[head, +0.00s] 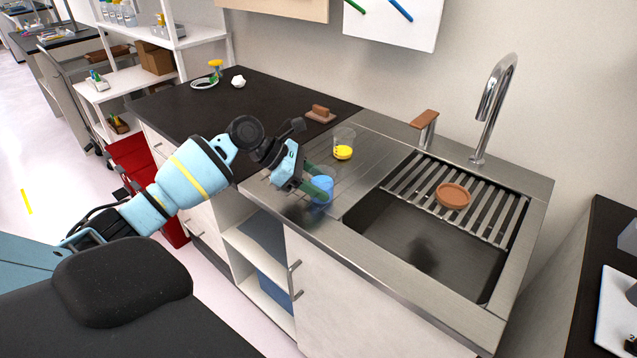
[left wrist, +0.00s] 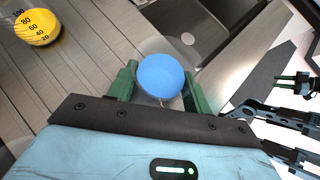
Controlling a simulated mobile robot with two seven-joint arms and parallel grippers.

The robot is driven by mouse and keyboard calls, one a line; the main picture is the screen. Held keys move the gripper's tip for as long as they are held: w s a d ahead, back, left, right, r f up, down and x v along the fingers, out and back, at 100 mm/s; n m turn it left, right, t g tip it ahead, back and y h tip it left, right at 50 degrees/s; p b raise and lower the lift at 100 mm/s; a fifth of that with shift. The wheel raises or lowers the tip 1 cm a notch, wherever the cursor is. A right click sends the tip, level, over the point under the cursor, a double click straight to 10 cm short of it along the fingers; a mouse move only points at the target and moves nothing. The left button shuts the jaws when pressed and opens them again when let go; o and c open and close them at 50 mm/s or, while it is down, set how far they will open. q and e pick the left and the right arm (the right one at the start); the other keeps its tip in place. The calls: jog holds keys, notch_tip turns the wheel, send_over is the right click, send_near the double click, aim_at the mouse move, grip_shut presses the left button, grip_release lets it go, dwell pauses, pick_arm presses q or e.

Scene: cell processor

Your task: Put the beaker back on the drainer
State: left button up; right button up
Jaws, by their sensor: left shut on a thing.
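A clear beaker with blue contents (head: 321,190) is between the green fingers of my left gripper (head: 317,183), which is shut on it. It looks upright over the front part of the grooved steel drainer (head: 372,176), left of the sink basin; I cannot tell whether its base touches. In the left wrist view the blue beaker (left wrist: 161,78) sits between both fingers. A second beaker, with yellow contents (head: 343,150), stands on the drainer farther back.
The sink basin (head: 420,245) is open, with a slatted rack (head: 487,207) across its back bearing a brown dish (head: 453,196). A tall tap (head: 493,105) rises behind it. Drainer space between the beakers is clear.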

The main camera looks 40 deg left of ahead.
dwell(0.3)
pick_arm(q)
jog(key=o, duration=1.5)
jog(key=shift+s+a+r, duration=0.1)
jog(key=shift+a+r, duration=0.1)
jog(key=shift+r, duration=0.05)
jog(key=v, duration=1.1)
jog(key=shift+a+p, duration=0.2)
jog(key=shift+p, duration=0.15)
jog(key=shift+s+r, duration=0.1)
